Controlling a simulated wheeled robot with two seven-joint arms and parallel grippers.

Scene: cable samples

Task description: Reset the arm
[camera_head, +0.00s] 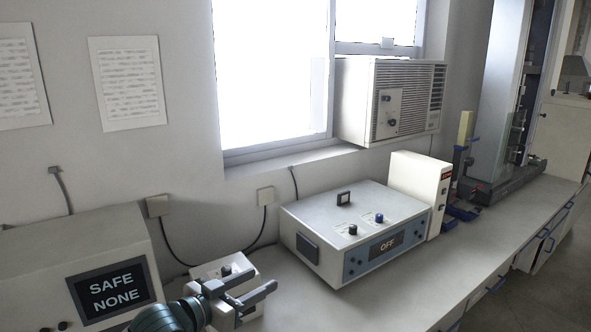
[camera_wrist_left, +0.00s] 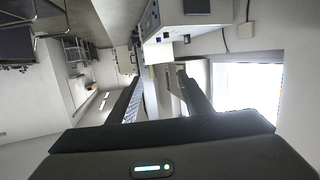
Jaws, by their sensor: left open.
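My left gripper (camera_head: 262,281) is at the bottom of the head view, with its arm coming in from the lower left. Its two fingers stand apart and nothing is between them. It is in front of a small white box with a black knob (camera_head: 226,269), partly covering it; I cannot tell the gap between them. In the left wrist view the open fingers (camera_wrist_left: 160,82) point away over the room, with no object held. My right gripper is in neither view.
A white device reading "OFF" (camera_head: 388,246) stands right of the gripper on the bench (camera_head: 408,296). A box with a "SAFE NONE" screen (camera_head: 110,290) is at the lower left. A tall white unit (camera_head: 420,180) stands behind. The bench front right is clear.

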